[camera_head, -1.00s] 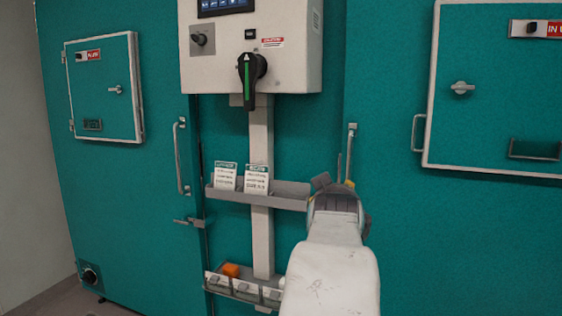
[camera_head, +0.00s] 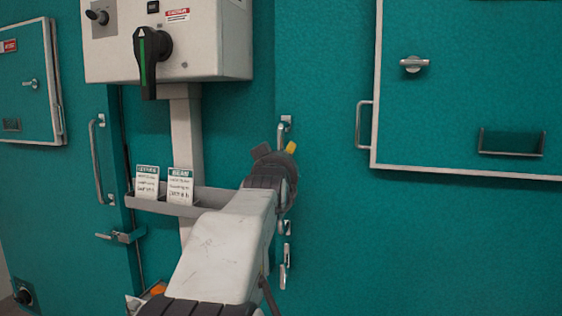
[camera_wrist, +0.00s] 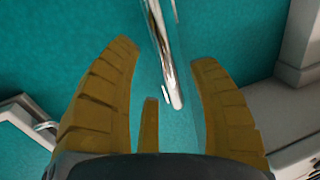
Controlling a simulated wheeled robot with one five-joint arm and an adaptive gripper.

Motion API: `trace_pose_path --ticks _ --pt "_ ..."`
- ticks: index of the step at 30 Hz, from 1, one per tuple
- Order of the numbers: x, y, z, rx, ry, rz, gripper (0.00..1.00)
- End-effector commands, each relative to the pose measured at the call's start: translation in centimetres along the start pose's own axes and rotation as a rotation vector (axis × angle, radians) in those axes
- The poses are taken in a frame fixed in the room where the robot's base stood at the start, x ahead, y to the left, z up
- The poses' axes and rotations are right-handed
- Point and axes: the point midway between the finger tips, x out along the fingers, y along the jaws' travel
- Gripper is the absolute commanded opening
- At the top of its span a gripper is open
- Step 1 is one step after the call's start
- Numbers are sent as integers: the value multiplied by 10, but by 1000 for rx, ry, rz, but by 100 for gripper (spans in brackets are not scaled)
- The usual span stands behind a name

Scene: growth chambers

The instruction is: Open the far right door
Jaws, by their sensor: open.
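The right teal door (camera_head: 430,235) fills the right side of the head view. Its upright metal handle (camera_head: 281,135) is near its left edge, with its middle hidden behind my arm. A small metal latch lever (camera_head: 284,272) sits below the handle. My gripper (camera_head: 275,150) is at the handle, mostly hidden by my own wrist. In the wrist view my gripper (camera_wrist: 165,55) is open, with a yellow-brown finger on each side. The shiny handle bar (camera_wrist: 165,50) shows between them, slightly tilted. I see no contact, and its depth between the fingers is unclear.
A control box (camera_head: 215,45) on a post stands left of my arm, with a shelf (camera_head: 205,205) of cards below. The left door has its own handle (camera_head: 96,165). A framed hatch (camera_head: 470,90) with a side handle (camera_head: 361,125) is on the right.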

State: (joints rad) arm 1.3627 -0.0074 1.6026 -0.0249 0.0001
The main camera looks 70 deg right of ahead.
Motion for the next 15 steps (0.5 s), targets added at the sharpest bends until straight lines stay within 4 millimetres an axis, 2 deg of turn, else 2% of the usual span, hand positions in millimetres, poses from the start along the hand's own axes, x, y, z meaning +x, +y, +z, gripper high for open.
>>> trace_pose_path --ticks 7,15 --pt "27 0 0 0 -1 -1 55" --pt "40 0 0 0 0 -1 55"
